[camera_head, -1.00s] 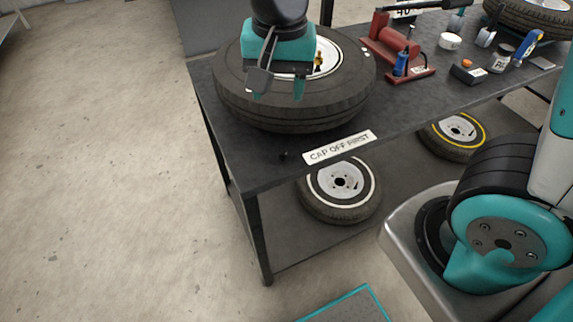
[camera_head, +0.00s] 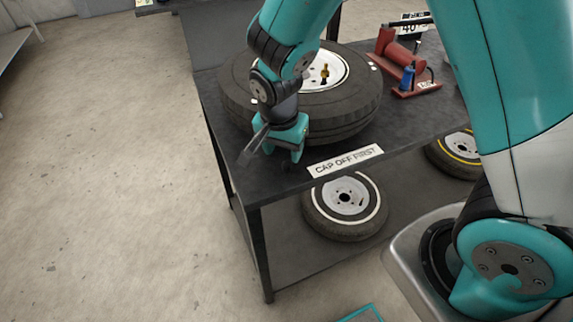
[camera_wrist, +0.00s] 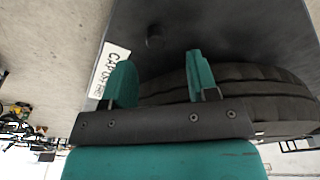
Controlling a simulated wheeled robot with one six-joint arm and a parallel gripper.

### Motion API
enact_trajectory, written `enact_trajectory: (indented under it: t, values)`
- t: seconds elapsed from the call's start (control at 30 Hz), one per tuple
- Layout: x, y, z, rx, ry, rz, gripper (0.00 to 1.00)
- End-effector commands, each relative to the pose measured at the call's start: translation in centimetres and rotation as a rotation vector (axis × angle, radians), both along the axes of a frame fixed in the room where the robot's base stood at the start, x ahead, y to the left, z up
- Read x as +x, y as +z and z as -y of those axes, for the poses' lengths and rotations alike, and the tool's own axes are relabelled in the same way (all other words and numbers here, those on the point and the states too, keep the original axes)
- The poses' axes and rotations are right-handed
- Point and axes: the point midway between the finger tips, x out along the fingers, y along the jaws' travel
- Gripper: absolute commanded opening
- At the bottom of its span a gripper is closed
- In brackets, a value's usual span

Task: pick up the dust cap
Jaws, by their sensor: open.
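The dust cap is a small black cylinder on the dark bench top, close to the front left edge and left of the "CAP OFF FIRST" label. In the wrist view the dust cap (camera_wrist: 155,37) stands beyond my fingertips, between their two lines and apart from both. In the head view the dust cap (camera_head: 287,167) is small and dark, just below the fingers. My gripper (camera_head: 279,152) is open and empty, pointing down at the bench front. Its two teal fingers also show in the wrist view (camera_wrist: 159,72).
The label (camera_head: 345,160) lies to the right. A red tool (camera_head: 400,68) stands farther right. Wheels sit on the lower shelf.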

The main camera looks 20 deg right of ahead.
Motion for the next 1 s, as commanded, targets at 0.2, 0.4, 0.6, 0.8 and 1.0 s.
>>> enact_trajectory:
  t: [0.2, 0.4, 0.6, 0.8, 1.0]
  values:
    - [-0.2, -3.3, 0.7, -0.001, -0.002, -0.004, 0.54]
    - [0.0, -4.7, 0.8, -0.001, 0.000, -0.002, 0.54]
    - [0.0, -4.7, 0.8, 0.001, 0.000, -0.001, 0.49]
    - [0.0, -4.7, 0.8, 0.001, 0.000, -0.001, 0.03]
    - [0.1, -4.7, 0.8, 0.001, 0.000, -0.001, 0.01]
